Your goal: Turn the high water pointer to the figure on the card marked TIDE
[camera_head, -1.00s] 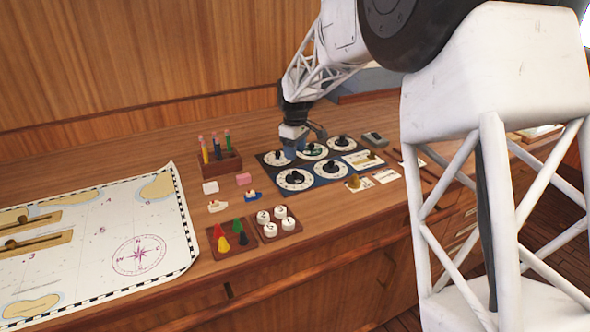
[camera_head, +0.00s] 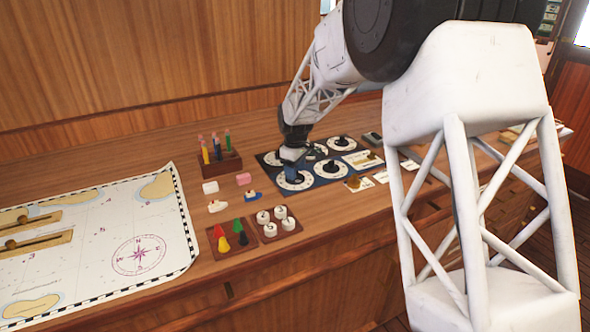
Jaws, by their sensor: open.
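A dark blue board (camera_head: 325,179) on the desk carries several round white dials with black pointer knobs. My gripper (camera_head: 292,174) points down at the front left dial (camera_head: 293,187) and hides its knob. I cannot tell whether the fingers touch that knob; they are small and partly merged with it. The front right dial (camera_head: 331,174) and the back right dial (camera_head: 342,148) show their knobs. My wrist partly covers the back dials. White cards, one (camera_head: 362,160) on the board and another (camera_head: 358,184) in front of it, are too small to read, so I cannot tell which is marked TIDE.
A wooden pencil holder (camera_head: 219,174) stands left of the board. A chart (camera_head: 100,240) covers the left. A dark small box (camera_head: 373,139) sits behind right.

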